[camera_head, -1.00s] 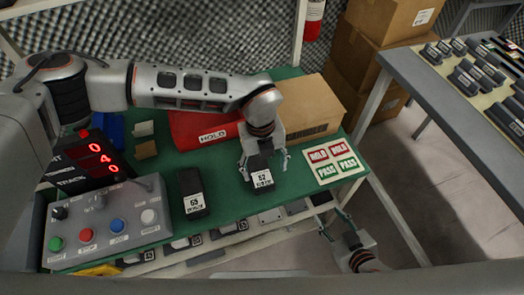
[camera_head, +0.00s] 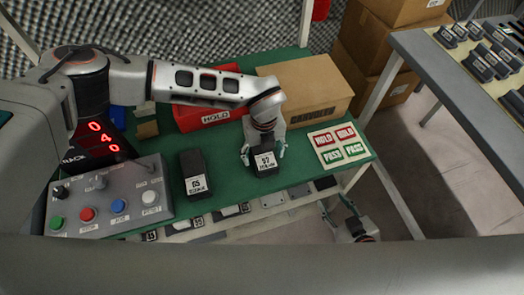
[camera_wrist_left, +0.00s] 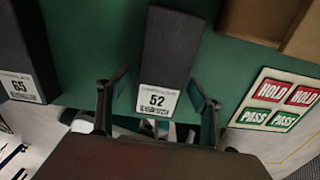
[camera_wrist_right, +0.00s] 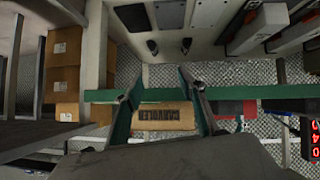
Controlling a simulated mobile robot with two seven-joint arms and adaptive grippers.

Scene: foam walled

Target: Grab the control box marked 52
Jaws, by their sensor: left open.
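The control box marked 52 (camera_head: 265,161) is a black block with a white label, standing on the green table top near its front edge. In the left wrist view the box (camera_wrist_left: 166,60) shows its 52 label between the fingers. My left gripper (camera_head: 264,155) is open at the box, its fingers on either side; the left wrist view shows the fingers (camera_wrist_left: 158,100) apart, with gaps beside the label. My right gripper (camera_head: 340,208) hangs low in front of the table's right end. In the right wrist view its fingers (camera_wrist_right: 155,88) are spread and empty.
A black box marked 65 (camera_head: 194,172) stands left of box 52. A button panel (camera_head: 110,208) is further left. A red HOLD bin (camera_head: 207,116) and a cardboard box (camera_head: 310,88) stand behind. A HOLD/PASS sheet (camera_head: 339,146) lies right. A lower shelf holds several devices.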

